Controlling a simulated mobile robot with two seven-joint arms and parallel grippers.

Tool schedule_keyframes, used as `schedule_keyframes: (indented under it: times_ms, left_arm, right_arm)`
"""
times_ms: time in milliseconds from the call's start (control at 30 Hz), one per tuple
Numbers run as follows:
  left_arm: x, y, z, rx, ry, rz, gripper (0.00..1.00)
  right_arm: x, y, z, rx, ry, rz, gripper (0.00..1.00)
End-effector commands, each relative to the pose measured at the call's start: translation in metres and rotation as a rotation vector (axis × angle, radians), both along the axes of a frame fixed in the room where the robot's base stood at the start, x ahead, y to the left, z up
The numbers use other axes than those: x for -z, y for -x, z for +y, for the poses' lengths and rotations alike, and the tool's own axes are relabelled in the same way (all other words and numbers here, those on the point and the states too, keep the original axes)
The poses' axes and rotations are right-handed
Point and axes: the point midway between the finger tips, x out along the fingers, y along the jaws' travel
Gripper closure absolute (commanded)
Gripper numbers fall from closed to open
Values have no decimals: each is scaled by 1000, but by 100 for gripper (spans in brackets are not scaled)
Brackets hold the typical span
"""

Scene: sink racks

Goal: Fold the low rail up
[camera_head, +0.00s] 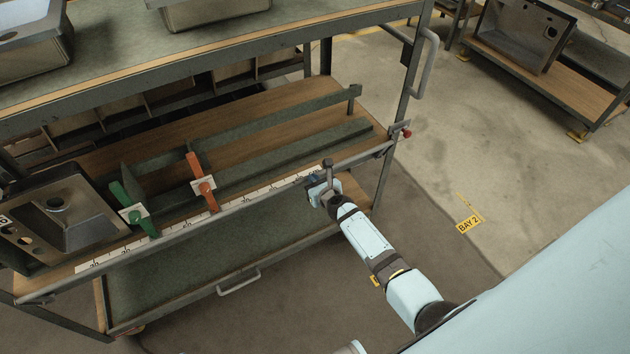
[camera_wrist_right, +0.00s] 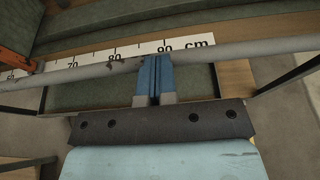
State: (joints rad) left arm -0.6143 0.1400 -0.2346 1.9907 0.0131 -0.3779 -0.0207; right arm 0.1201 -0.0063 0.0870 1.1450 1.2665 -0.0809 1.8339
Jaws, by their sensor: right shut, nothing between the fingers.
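The low rail (camera_head: 358,158) is a grey bar along the front of the middle shelf, beside a white centimetre scale (camera_head: 228,205). It looks level with the shelf edge. A red knob (camera_head: 406,134) sits near its right end. My right gripper (camera_head: 318,190) is at the rail, right of the middle. In the right wrist view, its blue fingers (camera_wrist_right: 154,64) are shut together with nothing between them. Their tips overlap the rail (camera_wrist_right: 215,55) near the 90 mark; I cannot tell whether they touch it. My left gripper is out of view.
A green clamp (camera_head: 130,208) and an orange stop (camera_head: 202,182) stand along the shelf. A steel sink (camera_head: 85,215) is at its left end. A lower shelf (camera_head: 190,275) lies beneath. The floor (camera_head: 440,160) to the right is clear, up to another rack.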

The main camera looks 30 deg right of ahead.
Motion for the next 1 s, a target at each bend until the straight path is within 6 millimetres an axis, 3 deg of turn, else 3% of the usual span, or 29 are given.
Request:
schedule_keyframes:
  times_ms: [600,1000]
  left_arm:
    - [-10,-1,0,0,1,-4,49]
    - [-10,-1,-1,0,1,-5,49]
  right_arm:
    - [-13,-32,-2,2,2,-1,100]
    - [-14,-35,-2,2,2,0,100]
